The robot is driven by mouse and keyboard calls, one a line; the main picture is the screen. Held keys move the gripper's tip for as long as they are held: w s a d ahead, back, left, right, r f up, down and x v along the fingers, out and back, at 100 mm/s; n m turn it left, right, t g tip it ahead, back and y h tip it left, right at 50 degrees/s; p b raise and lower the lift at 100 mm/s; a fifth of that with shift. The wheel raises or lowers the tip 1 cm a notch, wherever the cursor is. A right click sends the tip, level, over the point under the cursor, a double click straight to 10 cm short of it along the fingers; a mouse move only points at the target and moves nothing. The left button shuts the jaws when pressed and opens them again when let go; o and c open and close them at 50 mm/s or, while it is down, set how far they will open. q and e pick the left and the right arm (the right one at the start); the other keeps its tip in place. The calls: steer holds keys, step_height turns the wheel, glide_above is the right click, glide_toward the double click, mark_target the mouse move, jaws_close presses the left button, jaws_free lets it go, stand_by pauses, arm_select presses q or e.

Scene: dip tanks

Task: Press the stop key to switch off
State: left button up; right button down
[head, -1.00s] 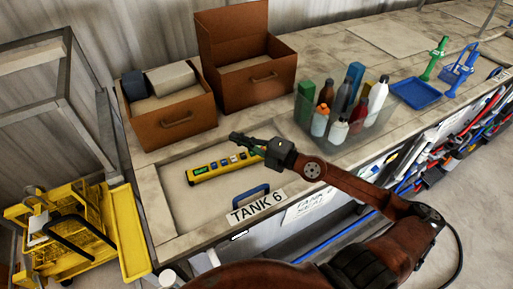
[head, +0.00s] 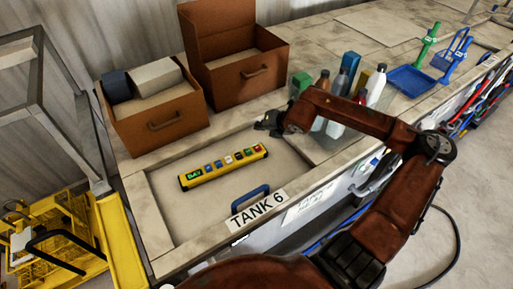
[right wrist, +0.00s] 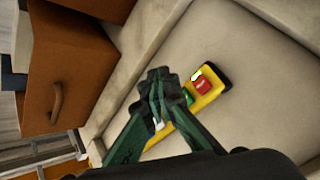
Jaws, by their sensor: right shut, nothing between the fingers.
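A yellow key strip (head: 222,167) lies in the recessed lid of the tank marked TANK 6. It has a lit green display (head: 193,175) at its left end and several coloured keys. A red key (head: 256,149) is at its right end; it also shows in the right wrist view (right wrist: 203,86), with a green key (right wrist: 188,97) beside it. My right gripper (head: 268,123) is shut and empty, raised near the strip's red-key end. In the right wrist view its shut fingertips (right wrist: 158,78) cover part of the strip. The key lettering is too small to read. My left gripper is not in view.
Two brown boxes (head: 160,122) stand behind the tank. A clear bin of bottles (head: 375,88) and a blue tray (head: 413,80) stand to the right. A blue handle (head: 250,198) is at the tank's front edge. A yellow cart (head: 60,240) stands at left.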

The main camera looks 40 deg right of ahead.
mark_target(259, 148)
step_height(259, 148, down, 8)
steer(key=b, duration=0.4)
steer(key=shift+a+f, duration=0.1)
steer(key=shift+f, duration=0.05)
steer(key=shift+f+b, duration=0.35)
steer(key=shift+b, duration=0.1)
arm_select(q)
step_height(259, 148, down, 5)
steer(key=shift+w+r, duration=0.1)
arm_select(e)
steer(key=shift+r, duration=0.1)
stand_by(0.5)
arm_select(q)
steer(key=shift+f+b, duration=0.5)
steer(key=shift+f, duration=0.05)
arm_select(e)
steer(key=shift+f, duration=0.5)
